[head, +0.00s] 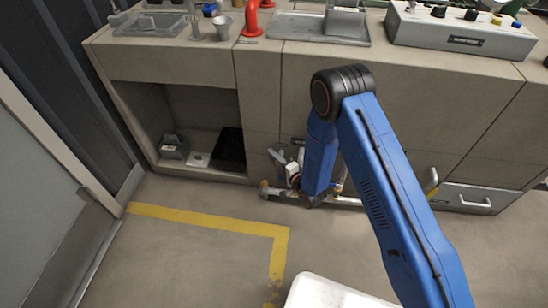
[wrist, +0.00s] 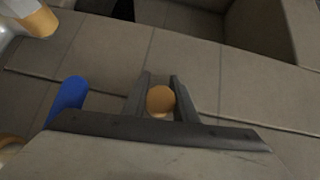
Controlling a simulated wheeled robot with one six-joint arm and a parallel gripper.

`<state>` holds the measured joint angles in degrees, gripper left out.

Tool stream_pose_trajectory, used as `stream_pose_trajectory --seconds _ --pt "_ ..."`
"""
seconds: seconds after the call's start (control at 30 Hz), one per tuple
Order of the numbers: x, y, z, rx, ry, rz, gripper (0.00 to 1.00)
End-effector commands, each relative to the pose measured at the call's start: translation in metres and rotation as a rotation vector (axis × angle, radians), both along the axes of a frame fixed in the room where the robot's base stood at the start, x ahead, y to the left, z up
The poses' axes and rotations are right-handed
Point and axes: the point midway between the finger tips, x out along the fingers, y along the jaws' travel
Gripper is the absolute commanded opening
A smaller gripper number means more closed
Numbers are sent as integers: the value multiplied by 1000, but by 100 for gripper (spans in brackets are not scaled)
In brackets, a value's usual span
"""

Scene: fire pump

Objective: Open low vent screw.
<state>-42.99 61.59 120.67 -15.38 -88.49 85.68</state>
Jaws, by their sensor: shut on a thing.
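In the wrist view, a small round brass-coloured screw head (wrist: 160,100), taken as the low vent screw, sits between the two dark fingers of my gripper (wrist: 160,86). The fingers are shut on it, one on each side. Only the round end of the screw shows; its body and seat are hidden. In the head view, my blue arm reaches down to the low pipework (head: 348,201) at the front of the cabinet. My arm hides the gripper's fingertips and the screw there.
A blue part (wrist: 68,95) stands left of my fingers, and a pale pipe with a brass band (wrist: 38,22) is at upper left. The cabinet has an open bay (head: 190,110) left of the arm. A drawer (head: 475,198) is at right. The floor in front is clear, with yellow tape (head: 205,218).

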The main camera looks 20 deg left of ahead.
Motion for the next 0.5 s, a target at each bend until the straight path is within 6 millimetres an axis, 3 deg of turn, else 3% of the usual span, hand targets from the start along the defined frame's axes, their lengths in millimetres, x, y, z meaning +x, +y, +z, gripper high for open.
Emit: stream_pose_trajectory --seconds 0.5 --pt "0 -3 -10 -432 -104 1 3"
